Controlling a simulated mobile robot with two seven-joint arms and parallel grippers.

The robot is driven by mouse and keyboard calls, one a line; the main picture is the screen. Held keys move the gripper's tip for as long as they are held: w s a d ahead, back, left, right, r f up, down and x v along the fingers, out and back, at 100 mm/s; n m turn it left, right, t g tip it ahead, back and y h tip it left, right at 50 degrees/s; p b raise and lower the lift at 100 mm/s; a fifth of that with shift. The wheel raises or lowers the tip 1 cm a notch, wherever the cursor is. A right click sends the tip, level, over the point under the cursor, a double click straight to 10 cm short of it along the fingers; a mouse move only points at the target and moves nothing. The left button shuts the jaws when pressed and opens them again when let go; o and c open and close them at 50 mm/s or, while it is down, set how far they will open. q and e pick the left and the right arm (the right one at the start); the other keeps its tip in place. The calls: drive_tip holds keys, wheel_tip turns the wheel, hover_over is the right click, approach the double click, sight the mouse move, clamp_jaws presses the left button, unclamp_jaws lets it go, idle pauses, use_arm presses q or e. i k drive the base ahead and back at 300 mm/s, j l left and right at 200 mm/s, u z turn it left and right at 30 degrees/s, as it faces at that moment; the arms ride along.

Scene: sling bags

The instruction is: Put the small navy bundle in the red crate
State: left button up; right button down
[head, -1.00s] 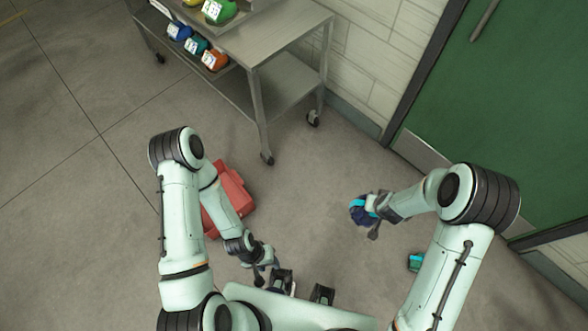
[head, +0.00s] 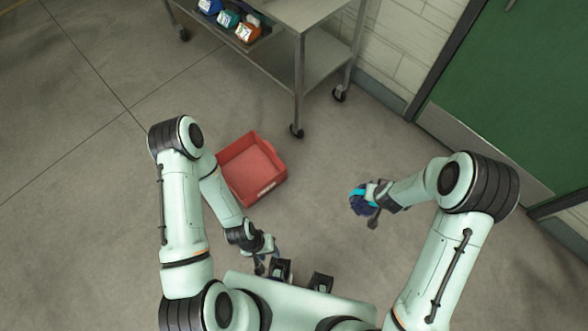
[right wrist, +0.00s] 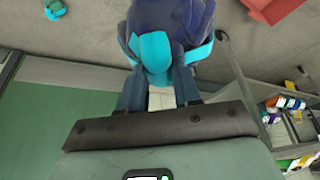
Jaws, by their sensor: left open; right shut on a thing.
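The small navy bundle (head: 361,202) has a cyan band and hangs in my right gripper (head: 371,196), above the floor. In the right wrist view the navy bundle (right wrist: 186,22) and its cyan part sit between the two fingers, which are shut on it. The red crate (head: 268,190) stands on the floor to the left of the bundle, its inside looking empty; my left forearm covers its left part. A corner of the red crate (right wrist: 270,8) shows at the top right of the right wrist view. My left gripper (head: 262,264) is open and empty, below the crate in the picture.
A metal trolley (head: 318,75) with several colored bundles stands at the back. A green door (head: 500,100) is on the right. A small teal bundle (right wrist: 54,9) lies on the floor in the right wrist view. Floor between the crate and the held bundle is clear.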

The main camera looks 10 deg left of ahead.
sight(241, 181)
drive_tip(key=k+j, duration=0.1)
drive_tip(key=j, duration=0.2)
drive_tip(key=k+j, duration=0.25)
drive_tip(key=j, duration=0.75)
drive_tip(key=k+j, duration=0.15)
drive_tip(key=j, duration=0.25)
drive_tip(key=i+j, duration=0.1)
drive_tip(key=j, duration=0.35)
drive_tip(key=i+j, duration=0.1)
drive_tip(key=j, duration=0.35)
drive_tip(key=i+j, duration=0.8)
drive_tip(key=i, duration=0.1)
